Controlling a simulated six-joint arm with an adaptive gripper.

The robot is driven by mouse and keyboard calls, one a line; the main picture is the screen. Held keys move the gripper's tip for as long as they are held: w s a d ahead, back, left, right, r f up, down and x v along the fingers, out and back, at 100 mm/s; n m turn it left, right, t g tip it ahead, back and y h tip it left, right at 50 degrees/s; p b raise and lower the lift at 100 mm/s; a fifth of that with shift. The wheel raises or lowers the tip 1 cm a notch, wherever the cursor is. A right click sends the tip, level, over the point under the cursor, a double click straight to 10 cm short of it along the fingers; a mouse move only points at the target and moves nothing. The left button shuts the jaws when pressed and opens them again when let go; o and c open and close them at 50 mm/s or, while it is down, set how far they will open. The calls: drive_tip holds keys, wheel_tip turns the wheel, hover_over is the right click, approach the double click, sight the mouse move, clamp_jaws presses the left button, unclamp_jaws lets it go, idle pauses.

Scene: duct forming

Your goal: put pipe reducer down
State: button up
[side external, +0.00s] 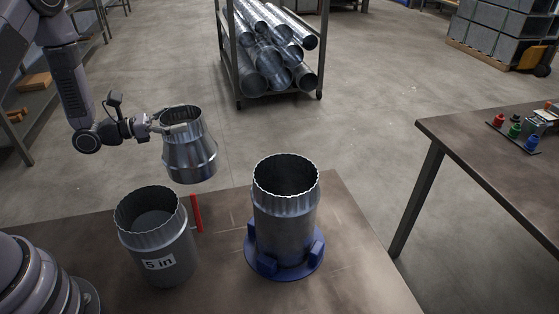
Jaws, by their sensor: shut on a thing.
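The pipe reducer (190,158) is a shiny metal piece with a narrower top and a wider lower part. My gripper (177,129) is shut on its upper rim from the left and holds it roughly upright in the air. In the picture the reducer shows above and between a grey cylinder labelled "5 in" (157,240) and a metal duct (285,215) with a crimped rim. The duct stands upright in a blue round fixture (258,266) with raised blocks. The far fingertip contact is too small to make out clearly.
The brown work table (350,275) has free room right of the duct. A red upright piece (197,212) stands beside the grey cylinder. A second table (480,165) at right carries small coloured items (514,131). A rack of metal pipes (268,60) stands behind on the floor.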

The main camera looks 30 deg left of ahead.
drive_tip(key=n+t+y, duration=0.2)
drive_tip(key=y, duration=0.1)
drive_tip(key=shift+s, duration=0.2)
drive_tip(key=d+r+h, duration=0.1)
drive_tip(key=r, duration=0.1)
drive_tip(key=d+r+m+g+h, duration=0.1)
drive_tip(key=d+r, duration=0.1)
drive_tip(key=d+r+m+g, duration=0.1)
drive_tip(key=d+r, duration=0.1)
drive_tip(key=shift+s+h, duration=0.2)
drive_tip(key=shift+h, duration=0.2)
drive_tip(key=s+d+r+m+g+h, duration=0.6)
drive_tip(key=s+d+r+m+g, duration=0.3)
drive_tip(key=s+d+r+g, duration=0.3)
drive_tip(key=shift+s+d+r+m+g, duration=0.2)
drive_tip(key=shift+d+r+m+g, duration=0.2)
drive_tip(key=shift+d+r+g, duration=0.45)
